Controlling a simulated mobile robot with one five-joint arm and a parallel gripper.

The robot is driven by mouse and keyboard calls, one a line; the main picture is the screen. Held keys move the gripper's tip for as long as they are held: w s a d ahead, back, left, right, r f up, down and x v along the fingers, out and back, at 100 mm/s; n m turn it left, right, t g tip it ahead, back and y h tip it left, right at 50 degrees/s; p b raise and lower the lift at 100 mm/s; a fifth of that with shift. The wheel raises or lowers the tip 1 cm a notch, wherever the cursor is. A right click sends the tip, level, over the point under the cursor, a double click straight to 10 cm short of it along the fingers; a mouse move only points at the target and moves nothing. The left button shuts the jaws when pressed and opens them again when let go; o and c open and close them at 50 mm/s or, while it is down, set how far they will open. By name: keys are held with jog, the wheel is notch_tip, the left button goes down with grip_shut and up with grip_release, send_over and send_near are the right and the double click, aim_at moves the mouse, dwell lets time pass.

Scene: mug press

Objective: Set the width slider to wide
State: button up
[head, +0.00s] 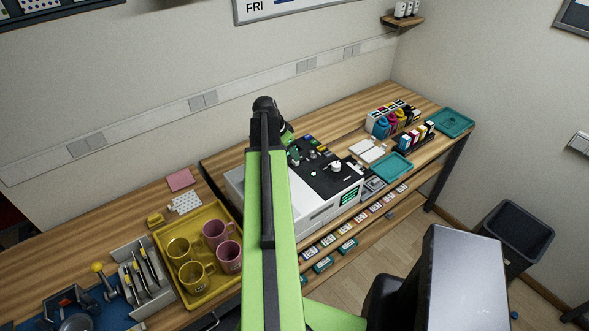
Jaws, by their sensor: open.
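The white press machine (318,222) with a black top panel (330,186) stands on the wooden bench at the middle of the head view. Its panel carries a white round knob (336,167), small coloured buttons (316,146) and other small controls. A green display shows on its front. I cannot make out which control is the width slider or where it is set. My green arm crosses in front and hides the left part of the machine. My gripper is hidden behind the arm, so its distance from the panel does not show.
A yellow tray (238,213) with yellow and pink mugs stands left of the machine, beside a grey rack (128,284). Right are ink bottles (381,127), cartridges (414,138) and teal trays (391,167). Labelled boxes line the lower shelf. A dark bin (516,232) stands on the floor.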

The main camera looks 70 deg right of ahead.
jog(key=b+x, duration=0.3)
jog(key=x, duration=0.2)
jog(key=shift+d+f, duration=0.1)
jog(key=shift+f, duration=0.1)
jog(key=shift+r, duration=0.1)
grip_shut()
jog(key=shift+s, duration=0.1)
dwell(0.9)
